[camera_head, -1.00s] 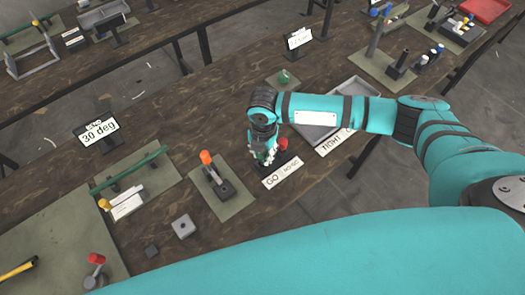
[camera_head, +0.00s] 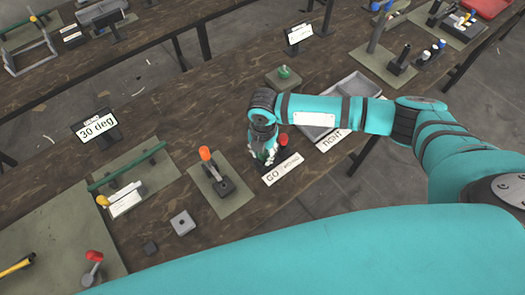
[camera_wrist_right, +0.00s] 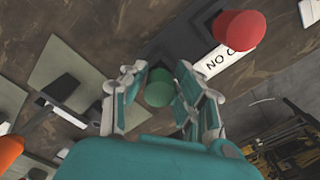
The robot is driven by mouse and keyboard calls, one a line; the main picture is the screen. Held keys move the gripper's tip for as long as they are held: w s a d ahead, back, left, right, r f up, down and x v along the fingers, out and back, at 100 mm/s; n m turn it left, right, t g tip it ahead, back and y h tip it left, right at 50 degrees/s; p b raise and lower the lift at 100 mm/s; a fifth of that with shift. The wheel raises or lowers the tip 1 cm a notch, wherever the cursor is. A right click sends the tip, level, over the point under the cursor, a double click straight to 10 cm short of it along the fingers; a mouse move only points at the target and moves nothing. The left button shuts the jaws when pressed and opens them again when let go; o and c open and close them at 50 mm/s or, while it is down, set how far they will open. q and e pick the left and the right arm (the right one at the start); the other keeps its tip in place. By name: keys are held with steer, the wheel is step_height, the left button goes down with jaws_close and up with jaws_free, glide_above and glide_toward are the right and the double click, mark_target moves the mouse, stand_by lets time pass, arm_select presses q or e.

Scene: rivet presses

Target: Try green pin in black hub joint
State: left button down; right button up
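The green pin (camera_wrist_right: 158,88) shows as a round green head between the spread fingers of my right gripper (camera_wrist_right: 160,95) in the right wrist view; a narrow gap seems to remain beside it. In the head view the gripper (camera_head: 264,157) is lowered over a dark stand behind the "GO" label, with the pin mostly hidden. A red pin (camera_head: 283,140) stands beside it. A black jointed piece with an orange-tipped lever (camera_head: 205,154) stands on a green mat to the left; I cannot tell for certain that it is the black hub joint. My left gripper is not visible.
A label reading "GO" and "NO GO" (camera_head: 283,169) lies before the stand. A grey tray (camera_head: 352,90) is to the right. A block with a green knob (camera_head: 284,72) stands behind. A grey square block (camera_head: 183,223) lies at the front left.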

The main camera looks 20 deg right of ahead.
steer(key=o, duration=0.3)
steer(key=shift+o, duration=0.2)
steer(key=shift+r, duration=0.1)
step_height(320, 180, up, 12)
stand_by(0.6)
